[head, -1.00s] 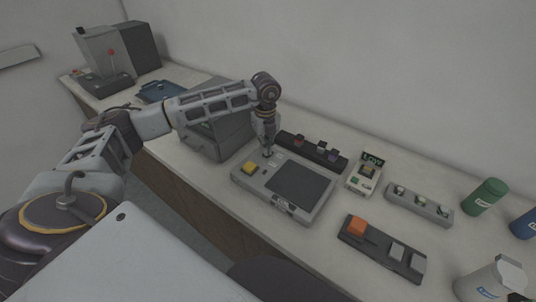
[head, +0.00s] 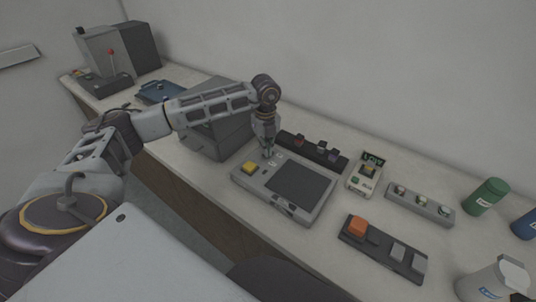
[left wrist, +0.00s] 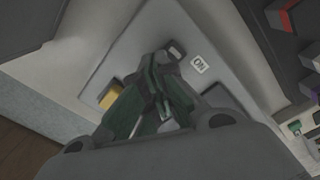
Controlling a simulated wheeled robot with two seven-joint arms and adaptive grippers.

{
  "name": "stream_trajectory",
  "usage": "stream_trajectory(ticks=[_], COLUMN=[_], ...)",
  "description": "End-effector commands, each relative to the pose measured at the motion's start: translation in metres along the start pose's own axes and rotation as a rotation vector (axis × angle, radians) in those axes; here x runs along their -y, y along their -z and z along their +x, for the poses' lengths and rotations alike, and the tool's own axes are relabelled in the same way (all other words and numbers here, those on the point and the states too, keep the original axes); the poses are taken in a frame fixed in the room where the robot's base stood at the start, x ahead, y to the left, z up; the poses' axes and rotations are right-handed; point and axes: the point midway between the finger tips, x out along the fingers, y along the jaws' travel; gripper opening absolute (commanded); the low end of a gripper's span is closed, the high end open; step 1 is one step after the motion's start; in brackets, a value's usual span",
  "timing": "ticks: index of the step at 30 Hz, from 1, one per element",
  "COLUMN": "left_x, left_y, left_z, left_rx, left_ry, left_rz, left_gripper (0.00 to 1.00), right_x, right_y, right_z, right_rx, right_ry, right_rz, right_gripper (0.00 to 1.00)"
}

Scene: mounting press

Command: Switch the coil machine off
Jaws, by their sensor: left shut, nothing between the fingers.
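A flat grey machine (head: 322,212) with a dark square panel and a yellow button (head: 249,168) lies on the bench; I take it for the coil machine. My left gripper (head: 268,155) points down at its far left corner. In the left wrist view, the shut, empty fingers (left wrist: 158,62) are close to a small dark switch (left wrist: 176,48) beside a white label (left wrist: 200,64). I cannot tell whether they touch it. The yellow button also shows there (left wrist: 110,95), left of the fingers. My right gripper is not in view.
A dark strip with knobs (head: 313,149) lies behind the machine, and a grey box (head: 218,137) stands to its left. To the right are a small display unit (head: 366,176), a grey button bar (head: 420,204), an orange-button panel (head: 382,249) and a green container (head: 486,196).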

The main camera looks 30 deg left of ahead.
Motion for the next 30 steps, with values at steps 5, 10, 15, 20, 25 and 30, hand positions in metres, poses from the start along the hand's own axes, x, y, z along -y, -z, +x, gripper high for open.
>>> stream_trajectory(ticks=[5,10,15,20,25,30], left_x=[0.0001,0.0,0.0,0.0,0.0,0.0], left_y=[0.0,0.0,0.0,0.0,0.0,0.0], left_z=[0.002,0.0036,0.0051,0.0066,0.0081,0.0096], left_rx=[0.0,0.0,0.0,0.0,0.0,0.0], left_ry=[0.0,0.0,0.0,0.0,0.0,0.0], left_rz=[0.0,0.0,0.0,0.0,0.0,0.0], left_gripper=[0.0,0.0,0.0,0.0,0.0,0.0], right_x=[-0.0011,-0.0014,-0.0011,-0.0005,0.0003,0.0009], right_y=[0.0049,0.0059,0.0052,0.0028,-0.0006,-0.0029], right_z=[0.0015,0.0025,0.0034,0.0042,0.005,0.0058], right_rx=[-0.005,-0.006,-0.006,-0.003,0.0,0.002], right_ry=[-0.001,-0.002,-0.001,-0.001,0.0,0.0], right_rz=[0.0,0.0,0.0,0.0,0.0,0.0], right_gripper=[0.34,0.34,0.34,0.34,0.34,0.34])
